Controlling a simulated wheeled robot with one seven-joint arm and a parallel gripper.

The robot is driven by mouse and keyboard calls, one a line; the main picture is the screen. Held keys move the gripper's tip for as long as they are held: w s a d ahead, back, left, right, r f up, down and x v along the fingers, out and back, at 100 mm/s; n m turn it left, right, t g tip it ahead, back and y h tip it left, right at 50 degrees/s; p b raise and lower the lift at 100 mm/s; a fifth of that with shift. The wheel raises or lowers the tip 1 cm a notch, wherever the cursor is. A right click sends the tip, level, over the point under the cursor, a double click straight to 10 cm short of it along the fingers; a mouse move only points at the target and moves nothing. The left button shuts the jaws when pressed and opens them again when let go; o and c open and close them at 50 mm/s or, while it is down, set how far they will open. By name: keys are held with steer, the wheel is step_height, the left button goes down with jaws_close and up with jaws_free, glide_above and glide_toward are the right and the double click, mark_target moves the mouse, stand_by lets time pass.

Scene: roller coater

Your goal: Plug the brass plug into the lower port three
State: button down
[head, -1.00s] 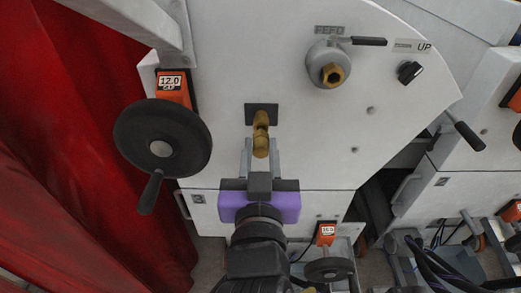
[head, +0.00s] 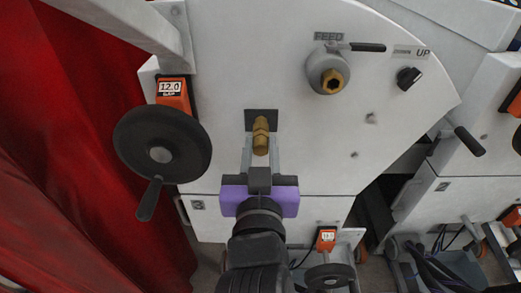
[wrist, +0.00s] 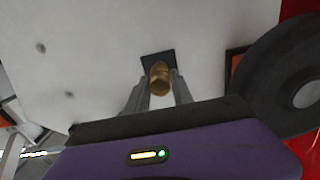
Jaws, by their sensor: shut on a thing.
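The brass plug (head: 260,143) is between the fingers of my gripper (head: 260,151), which is shut on it just in front of the white panel. In the wrist view the plug (wrist: 159,79) sits between the two grey fingertips (wrist: 159,92). Right behind it is a black square plate (head: 261,113) with brass at its middle; the plate also shows in the wrist view (wrist: 157,57). The plug overlaps this brass in the head view, and I cannot tell whether they touch or how deep it sits. No port number is readable there.
A black handwheel (head: 162,155) with a crank stands left of my gripper, below an orange 12.0 counter (head: 173,92). A FEED fitting with brass centre (head: 328,76) and a black knob (head: 409,76) are upper right. A red curtain (head: 90,150) hangs at left.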

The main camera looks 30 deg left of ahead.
steer(key=shift+w+a, duration=0.1)
steer(key=shift+w, duration=0.1)
steer(key=c, duration=1)
jaws_free()
steer(key=shift+c, duration=0.2)
steer(key=b+v, duration=0.1)
steer(key=v, duration=0.5)
steer(key=shift+s+b, duration=0.3)
steer(key=shift+b, duration=0.05)
steer(key=shift+s+d, duration=0.4)
steer(key=shift+s, duration=0.15)
